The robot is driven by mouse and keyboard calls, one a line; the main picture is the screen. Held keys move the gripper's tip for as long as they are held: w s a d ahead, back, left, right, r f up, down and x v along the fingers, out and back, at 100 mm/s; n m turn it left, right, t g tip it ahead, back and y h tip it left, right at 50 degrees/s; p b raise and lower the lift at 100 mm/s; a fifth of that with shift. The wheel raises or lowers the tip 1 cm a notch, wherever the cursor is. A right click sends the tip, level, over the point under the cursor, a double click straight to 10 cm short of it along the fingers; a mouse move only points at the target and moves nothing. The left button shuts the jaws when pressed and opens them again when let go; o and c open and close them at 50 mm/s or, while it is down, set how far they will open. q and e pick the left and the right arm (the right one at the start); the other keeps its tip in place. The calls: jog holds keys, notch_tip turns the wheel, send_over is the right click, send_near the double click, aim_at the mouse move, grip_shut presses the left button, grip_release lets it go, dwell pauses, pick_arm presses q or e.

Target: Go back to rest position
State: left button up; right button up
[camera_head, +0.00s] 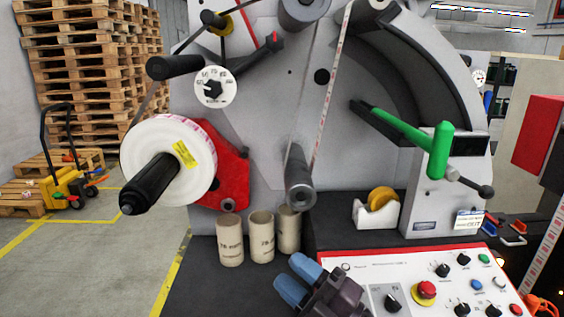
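My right gripper (292,275) is at the bottom middle, above the dark bench in front of the machine. Its two blue fingers are apart with nothing between them. My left gripper is not in view. The label rewinder (270,110) is a large grey machine filling the middle. A white label roll (203,150) sits on a black spindle (150,184) at its left, in front of a red bracket (233,178). Three cardboard cores (229,240) stand upright just beyond and left of my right gripper. The gripper appears apart from them.
A control panel (376,275) with knobs and a red button lies right of my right gripper. A tape dispenser (378,209) stands behind it. A green-handled lever (441,150) juts out at the right. Stacked pallets (90,60) and a yellow pallet truck (68,186) are at the left, beyond open floor.

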jog(key=s+d+f+m+t+h, duration=0.1)
jog(key=d+f+m+h, duration=0.6)
jog(key=d+m+h, duration=0.25)
jog(key=s+d+f+m+t+h, duration=0.1)
jog(key=s+d+f+m+h, duration=0.1)
jog(key=d+f+m+h, duration=0.6)
jog(key=s+d+f+m+g+h, duration=0.1)
jog(key=s+d+f+m+g, duration=0.25)
jog(key=s, duration=0.35)
jog(key=s+d+f+m+g, duration=0.2)
jog(key=s+f+g, duration=0.1)
jog(key=s+g, duration=0.3)
jog(key=s+d+f+m+g+h, duration=0.1)
jog(key=s+d+f+m+g, duration=0.2)
jog(key=s, duration=0.6)
jog(key=w+f+n+t, duration=0.1)
jog(key=w+f+t, duration=0.7)
jog(key=f, duration=0.2)
jog(key=shift+a+f+n+t+y, duration=0.25)
jog(key=shift+a+n+t+y, duration=0.1)
jog(key=shift+y, duration=0.1)
